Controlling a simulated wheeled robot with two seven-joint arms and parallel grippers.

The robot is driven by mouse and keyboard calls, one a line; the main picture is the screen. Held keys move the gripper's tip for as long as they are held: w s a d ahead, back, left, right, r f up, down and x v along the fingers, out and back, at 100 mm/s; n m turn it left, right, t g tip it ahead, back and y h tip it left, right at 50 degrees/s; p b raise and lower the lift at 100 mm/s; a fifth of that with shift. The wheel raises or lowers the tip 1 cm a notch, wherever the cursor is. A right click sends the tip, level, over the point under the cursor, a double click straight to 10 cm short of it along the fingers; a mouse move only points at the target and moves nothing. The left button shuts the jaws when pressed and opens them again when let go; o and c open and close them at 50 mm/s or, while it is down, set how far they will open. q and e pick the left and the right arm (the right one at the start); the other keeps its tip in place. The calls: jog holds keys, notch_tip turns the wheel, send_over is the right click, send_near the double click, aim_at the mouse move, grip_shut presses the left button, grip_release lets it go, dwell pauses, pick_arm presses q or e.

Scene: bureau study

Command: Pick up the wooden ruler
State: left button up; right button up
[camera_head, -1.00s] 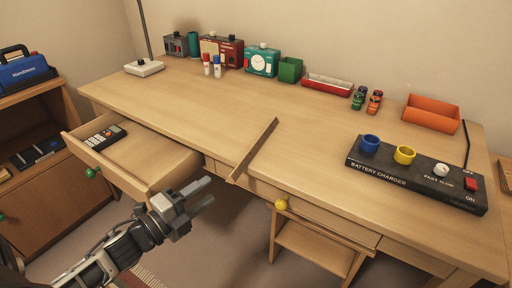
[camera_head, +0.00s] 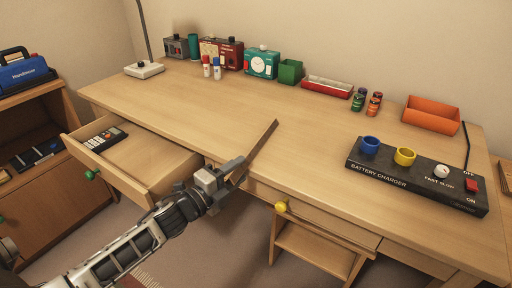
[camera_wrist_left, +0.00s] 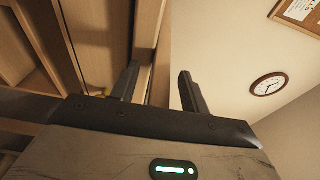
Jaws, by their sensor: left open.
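The wooden ruler (camera_head: 263,137) is a thin brown strip on the desk (camera_head: 190,100), with its near end sticking out past the front edge. My left gripper (camera_head: 238,171) is open at this near end, just in front of the desk edge, and its fingers partly hide the ruler. In the left wrist view, the two dark fingers (camera_wrist_left: 158,88) stand apart. A wooden strip that looks like the ruler (camera_wrist_left: 148,35) runs between them. I cannot tell whether either finger touches it. My right gripper is not in view.
An open drawer (camera_head: 150,160) holding a remote-like device (camera_head: 104,138) juts out left of the gripper. A black battery charger (camera_head: 415,178) lies on the right of the desk. Several small items line the back. The middle of the desktop is clear.

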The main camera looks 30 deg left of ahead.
pick_arm(q)
grip_shut()
jog(key=shift+r, duration=0.15)
